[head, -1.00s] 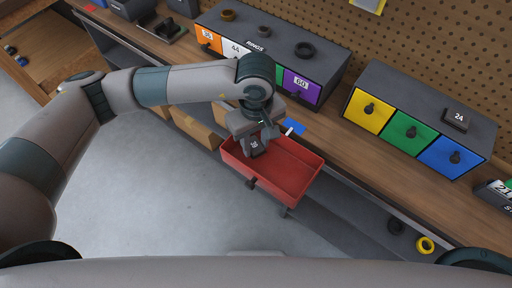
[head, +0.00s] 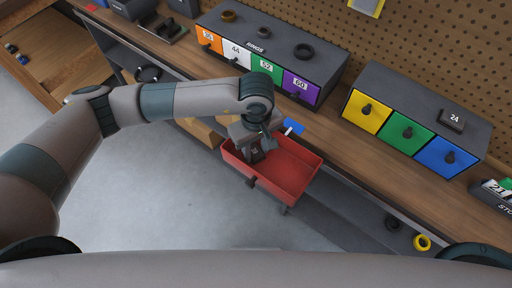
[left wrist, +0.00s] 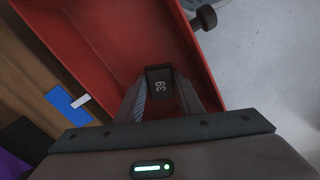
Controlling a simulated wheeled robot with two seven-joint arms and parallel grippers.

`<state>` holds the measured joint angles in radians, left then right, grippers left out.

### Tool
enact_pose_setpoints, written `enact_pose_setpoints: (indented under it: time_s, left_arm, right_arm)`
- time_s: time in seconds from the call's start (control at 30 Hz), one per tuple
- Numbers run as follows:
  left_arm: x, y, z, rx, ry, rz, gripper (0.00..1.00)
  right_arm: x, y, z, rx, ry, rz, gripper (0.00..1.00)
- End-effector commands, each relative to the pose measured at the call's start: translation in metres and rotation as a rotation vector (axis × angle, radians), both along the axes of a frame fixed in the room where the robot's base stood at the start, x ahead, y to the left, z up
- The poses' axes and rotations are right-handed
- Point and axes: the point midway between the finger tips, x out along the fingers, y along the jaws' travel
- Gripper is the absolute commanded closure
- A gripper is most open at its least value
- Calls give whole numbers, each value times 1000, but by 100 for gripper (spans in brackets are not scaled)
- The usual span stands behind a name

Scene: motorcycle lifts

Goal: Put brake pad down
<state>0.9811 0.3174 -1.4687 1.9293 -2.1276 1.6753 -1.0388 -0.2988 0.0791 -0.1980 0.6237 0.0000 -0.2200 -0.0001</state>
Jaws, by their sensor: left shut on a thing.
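The brake pad (left wrist: 160,84) is a small dark block marked 39, seen in the left wrist view between my fingers. My left gripper (left wrist: 163,98) is shut on it. In the head view my left gripper (head: 258,153) reaches down into the left part of an open red tray (head: 297,178). The pad (head: 256,155) shows only as a small dark patch there. I cannot tell whether it touches the tray floor. The tray's red wall (left wrist: 207,60) also shows beside the pad in the wrist view. My right gripper is not in view.
A ring cabinet (head: 326,72) with coloured, numbered drawers stands behind the tray on the wooden bench (head: 345,150). A second cabinet (head: 430,100) with yellow, green and blue drawers is to the right. A blue tag (head: 293,126) lies by the tray's back edge. The tray's right part is empty.

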Motion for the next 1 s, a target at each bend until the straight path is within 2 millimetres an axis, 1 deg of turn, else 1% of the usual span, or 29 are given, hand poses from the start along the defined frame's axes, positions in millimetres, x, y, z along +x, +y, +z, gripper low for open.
enact_pose_setpoints:
  time_s: [0.27, 0.3, 0.37, 0.4, 0.67, 0.9, 1.0]
  left_arm:
    - [0, 0, -3, 0, 0, 0, 91]
    - [0, 0, -3, 0, 0, 0, 64]
    - [0, 0, -2, 0, 0, 0, 49]
    - [0, 0, -2, 0, 0, 0, 47]
    - [0, 0, -2, 0, 0, 0, 47]
    - [0, 0, 3, 0, 0, 0, 47]
    - [1, -1, 11, -3, -3, -1, 47]
  right_arm:
    - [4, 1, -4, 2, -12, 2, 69]
    - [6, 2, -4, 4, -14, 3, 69]
    - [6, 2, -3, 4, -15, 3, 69]
    - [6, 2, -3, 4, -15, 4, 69]
    - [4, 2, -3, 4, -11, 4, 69]
    - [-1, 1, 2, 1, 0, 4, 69]
    - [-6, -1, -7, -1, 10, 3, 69]
